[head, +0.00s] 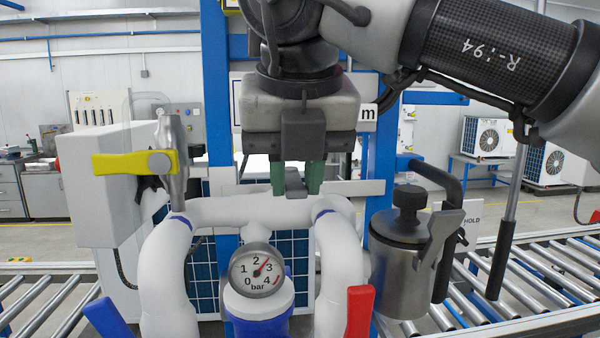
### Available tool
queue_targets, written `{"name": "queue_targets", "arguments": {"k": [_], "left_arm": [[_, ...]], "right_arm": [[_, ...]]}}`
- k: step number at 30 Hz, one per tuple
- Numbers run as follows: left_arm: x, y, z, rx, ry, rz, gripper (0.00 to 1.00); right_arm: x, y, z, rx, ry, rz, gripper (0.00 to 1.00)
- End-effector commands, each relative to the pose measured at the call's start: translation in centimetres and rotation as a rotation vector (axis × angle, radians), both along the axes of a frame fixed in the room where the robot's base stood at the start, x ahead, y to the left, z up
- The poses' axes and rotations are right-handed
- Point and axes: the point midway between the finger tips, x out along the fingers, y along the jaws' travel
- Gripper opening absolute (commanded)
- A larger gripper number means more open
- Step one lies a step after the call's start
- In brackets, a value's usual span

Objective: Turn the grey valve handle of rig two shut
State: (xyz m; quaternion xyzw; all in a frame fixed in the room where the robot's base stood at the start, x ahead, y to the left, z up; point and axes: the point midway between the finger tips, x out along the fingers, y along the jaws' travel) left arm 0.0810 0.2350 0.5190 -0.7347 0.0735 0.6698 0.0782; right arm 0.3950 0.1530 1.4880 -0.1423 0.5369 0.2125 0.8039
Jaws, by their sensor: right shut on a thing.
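My right gripper (296,178) reaches down from the top of the head view, its green fingertips just above the horizontal white pipe (252,209). It is shut on a dark grey piece (294,184) between the fingertips, which looks like the grey valve handle. Most of that piece is hidden by the gripper, so its angle is hard to tell. The round gauge (259,270) below has its red needle pointing up and right, between 2 and 3 bar. No rig number can be read. My left gripper is not in view.
A yellow lever (135,162) sits at left by a grey box (88,188). Blue (107,318) and red (358,312) handles stand low beside the pipes. A metal canister (402,262) stands at right, close to the rig. Roller conveyors (560,275) run on both sides.

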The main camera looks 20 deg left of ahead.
Motion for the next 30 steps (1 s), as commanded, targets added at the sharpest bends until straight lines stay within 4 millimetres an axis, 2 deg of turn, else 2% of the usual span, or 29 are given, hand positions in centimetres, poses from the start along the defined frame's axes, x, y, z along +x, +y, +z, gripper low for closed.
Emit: {"name": "queue_targets", "arguments": {"k": [10, 11, 15, 25, 30], "left_arm": [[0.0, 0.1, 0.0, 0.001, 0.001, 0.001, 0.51], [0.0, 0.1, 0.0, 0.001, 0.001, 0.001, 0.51], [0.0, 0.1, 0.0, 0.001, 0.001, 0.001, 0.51], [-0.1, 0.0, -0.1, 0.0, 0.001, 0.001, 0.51], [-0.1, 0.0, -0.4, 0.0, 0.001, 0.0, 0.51]], "right_arm": [[0.1, 0.0, 0.1, 0.003, 0.001, -0.007, 0.0], [0.1, 0.0, 0.1, 0.003, 0.001, -0.007, 0.28], [0.0, 0.0, 0.1, 0.002, 0.001, -0.006, 0.5], [-0.1, -0.1, 0.3, 0.002, 0.0, -0.005, 0.5], [-0.8, -0.4, 2.4, 0.004, -0.002, -0.006, 0.5]]}}
